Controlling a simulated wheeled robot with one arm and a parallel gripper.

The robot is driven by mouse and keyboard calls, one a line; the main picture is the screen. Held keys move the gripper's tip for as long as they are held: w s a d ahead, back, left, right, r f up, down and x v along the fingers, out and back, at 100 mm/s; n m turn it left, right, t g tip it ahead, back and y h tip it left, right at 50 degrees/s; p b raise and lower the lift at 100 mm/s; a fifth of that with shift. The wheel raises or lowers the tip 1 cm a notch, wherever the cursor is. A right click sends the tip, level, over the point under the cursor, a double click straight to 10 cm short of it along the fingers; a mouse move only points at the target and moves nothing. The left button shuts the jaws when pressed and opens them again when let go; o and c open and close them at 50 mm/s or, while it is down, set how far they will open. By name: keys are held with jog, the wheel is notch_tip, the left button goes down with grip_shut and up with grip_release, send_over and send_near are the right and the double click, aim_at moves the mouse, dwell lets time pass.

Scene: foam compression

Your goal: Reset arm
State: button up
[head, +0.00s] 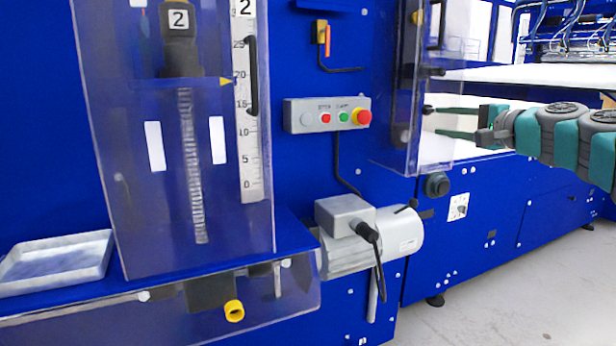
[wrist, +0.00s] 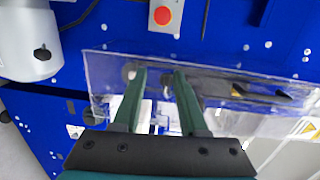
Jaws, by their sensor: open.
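My gripper (head: 457,122) is at the right in the head view, at the end of my grey and green arm reaching in from the right edge. Its two green fingers point left, apart and with nothing between them. In the wrist view the open fingers (wrist: 158,78) point at a clear plastic guard (wrist: 110,68) on the blue machine. In the head view this clear guard (head: 385,130) is just left of the fingertips; I cannot tell whether they touch it.
A control box (head: 328,115) with red and green buttons is on the blue machine. A grey motor (head: 400,232) sits below it. A clear cover (head: 130,200) encloses a screw and scale at the left, near a shallow grey tray (head: 55,262). The floor (head: 520,290) at the lower right is clear.

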jog(key=s+a+f+n+g+y, duration=0.15)
jog(key=a+f, duration=0.25)
jog(key=a, duration=0.4)
jog(key=s+a+f+n+g, duration=0.3)
jog(key=a, duration=0.5)
jog(key=s+a+f+n+g, duration=0.4)
jog(key=s+a+f+g, duration=0.1)
jog(key=s+a+f, duration=0.5)
jog(key=s+a+f+n+g+h, duration=0.1)
jog(key=s+f+n+g+h, duration=0.25)
jog(key=s+f, duration=0.9)
jog(key=s+d+f+g+h, duration=0.2)
jog(key=s+d+f, duration=0.2)
jog(key=s, duration=0.4)
jog(key=s+d+f+n+g+h, duration=0.1)
jog(key=s+d+f+g+h, duration=0.1)
jog(key=s+f, duration=0.5)
jog(key=shift+s+d+f+g+h, duration=0.3)
jog(key=shift+s+d+h, duration=0.2)
jog(key=shift+s+d, duration=0.5)
jog(key=shift+a, duration=0.15)
